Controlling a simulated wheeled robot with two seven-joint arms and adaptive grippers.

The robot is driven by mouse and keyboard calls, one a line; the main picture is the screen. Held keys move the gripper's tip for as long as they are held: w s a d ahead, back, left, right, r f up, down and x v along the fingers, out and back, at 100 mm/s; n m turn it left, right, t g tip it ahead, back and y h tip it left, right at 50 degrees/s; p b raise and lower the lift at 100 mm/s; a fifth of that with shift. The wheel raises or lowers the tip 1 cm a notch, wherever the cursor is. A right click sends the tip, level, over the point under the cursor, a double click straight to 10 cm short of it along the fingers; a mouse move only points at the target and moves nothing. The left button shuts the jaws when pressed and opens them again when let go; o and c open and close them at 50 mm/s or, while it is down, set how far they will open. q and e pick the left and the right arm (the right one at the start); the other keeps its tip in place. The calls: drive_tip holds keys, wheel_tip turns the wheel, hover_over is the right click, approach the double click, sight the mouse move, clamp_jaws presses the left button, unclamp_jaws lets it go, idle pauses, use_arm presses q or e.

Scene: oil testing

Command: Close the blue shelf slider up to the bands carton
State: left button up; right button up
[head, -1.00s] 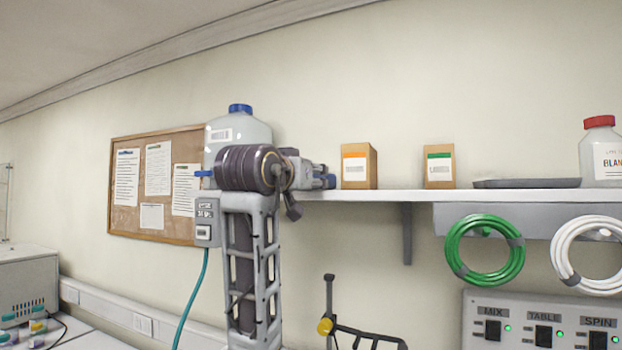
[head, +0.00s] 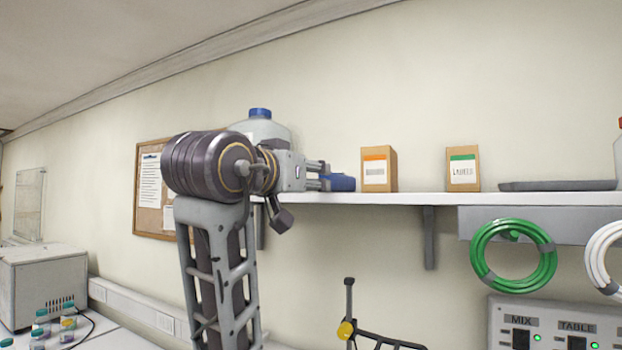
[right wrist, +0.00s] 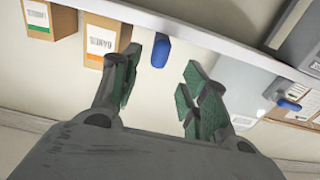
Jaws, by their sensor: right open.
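The blue slider (head: 341,183) is at the front edge of the white shelf (head: 408,199), just left of the bands carton (head: 379,170), which has an orange-striped label. In the right wrist view the slider (right wrist: 160,52) and the carton (right wrist: 103,42) are apart, with a small gap of shelf between them. My right gripper (head: 324,179) reaches in from the left at shelf height. In the right wrist view its fingers (right wrist: 162,75) are open, with the slider showing between and beyond the tips. I cannot tell whether they touch it. My left gripper is not in view.
A green-labelled carton (head: 463,170) and a flat grey tray (head: 558,186) stand further right on the shelf. A large blue-capped bottle (head: 262,125) is partly behind my right arm. A green hose coil (head: 513,225) hangs below.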

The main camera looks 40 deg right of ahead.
drive_tip(key=shift+c, duration=0.3)
drive_tip(key=shift+w, duration=0.1)
drive_tip(key=c, duration=0.4)
drive_tip(key=shift+w+a+n+p, duration=0.3)
drive_tip(key=shift+a+p, duration=0.1)
clamp_jaws()
drive_tip(key=w+a+n+g, duration=0.2)
drive_tip(key=w+a+n, duration=0.1)
drive_tip(key=n, duration=0.4)
drive_tip(key=w+a+n+g+h+p, duration=0.1)
drive_tip(key=w+a+n+g, duration=0.1)
drive_tip(key=w+n, duration=0.3)
drive_tip(key=shift+w+a+f+n, duration=0.25)
drive_tip(key=shift+a+f+n, duration=0.25)
drive_tip(key=shift+n, duration=0.8)
drive_tip(key=shift+r, duration=0.1)
